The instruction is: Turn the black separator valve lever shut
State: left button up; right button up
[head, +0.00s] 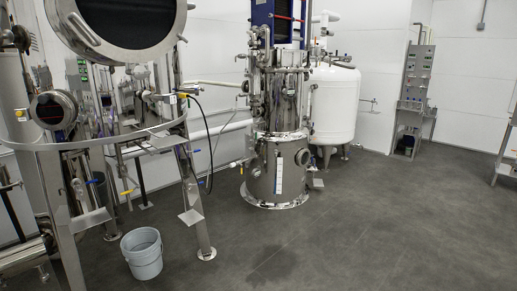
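I cannot clearly pick out a black valve lever; the fittings are small at this distance. A steel tank assembly on legs (195,215) stands at the left, with pipes and small valves under it. A yellow valve handle (127,192) hangs low on it. A tall steel column vessel (282,165) stands upright at the centre, with small valves and pipes on its left side. Neither of my grippers is in view.
A grey bucket (142,254) stands on the floor by the left tank's legs. A white tank (335,105) stands behind the column. A control panel stand (413,95) is at the back wall. The dark floor (370,230) is clear at front centre and right.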

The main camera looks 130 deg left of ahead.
aim_at(152, 154)
jog(key=u, duration=4.95)
jog(key=i, duration=2.7)
jog(key=u, duration=0.3)
